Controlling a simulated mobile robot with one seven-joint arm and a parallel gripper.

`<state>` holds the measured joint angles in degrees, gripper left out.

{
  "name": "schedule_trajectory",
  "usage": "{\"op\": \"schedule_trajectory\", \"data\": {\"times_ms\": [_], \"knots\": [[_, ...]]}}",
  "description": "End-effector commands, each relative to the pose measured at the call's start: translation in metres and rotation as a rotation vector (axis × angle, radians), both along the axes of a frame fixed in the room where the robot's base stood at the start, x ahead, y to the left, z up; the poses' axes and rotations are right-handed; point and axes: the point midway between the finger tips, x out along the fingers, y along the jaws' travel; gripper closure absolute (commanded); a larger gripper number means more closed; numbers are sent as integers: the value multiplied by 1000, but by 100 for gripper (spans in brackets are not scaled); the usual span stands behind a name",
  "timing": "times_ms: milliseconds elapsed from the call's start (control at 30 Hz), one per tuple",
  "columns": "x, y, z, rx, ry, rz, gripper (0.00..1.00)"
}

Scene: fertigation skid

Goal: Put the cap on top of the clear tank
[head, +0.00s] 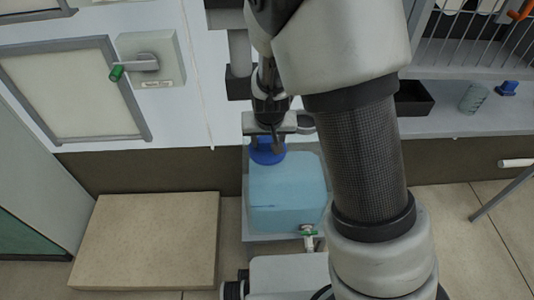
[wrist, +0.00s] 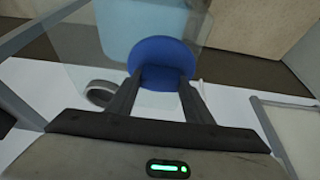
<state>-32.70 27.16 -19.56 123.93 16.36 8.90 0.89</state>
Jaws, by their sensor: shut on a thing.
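The blue round cap (head: 267,155) is held between the fingers of my gripper (head: 266,140) in the head view. In the wrist view, both fingers of my gripper (wrist: 158,88) are shut on the cap (wrist: 162,55). The clear tank (head: 288,190) is a light blue, see-through box on a low stand in the head view. The cap appears over the tank's upper left, back part. I cannot tell whether it touches the tank. The tank also shows behind the cap in the wrist view (wrist: 118,28). My arm hides the area right of the tank.
A green tap (head: 308,232) sits at the tank's front. A beige block (head: 146,240) stands on the floor to the left. A grey switch box with a green-tipped handle (head: 134,68) is on the wall. A counter at right bears a black tray (head: 412,99) and a clear cup (head: 473,98).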

Motion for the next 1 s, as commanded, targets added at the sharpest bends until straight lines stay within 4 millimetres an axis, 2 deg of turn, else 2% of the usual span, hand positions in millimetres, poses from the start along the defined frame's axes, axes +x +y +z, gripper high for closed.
{"op": "schedule_trajectory", "data": {"times_ms": [167,367,767,800,900,1000], "knots": [[0,0,-15,1,0,-2,77],[0,-1,-43,0,1,0,77],[1,0,-48,0,-1,0,77],[1,0,-47,0,-1,0,49],[1,0,-47,0,-1,0,35],[1,0,-47,0,-1,0,35]]}}
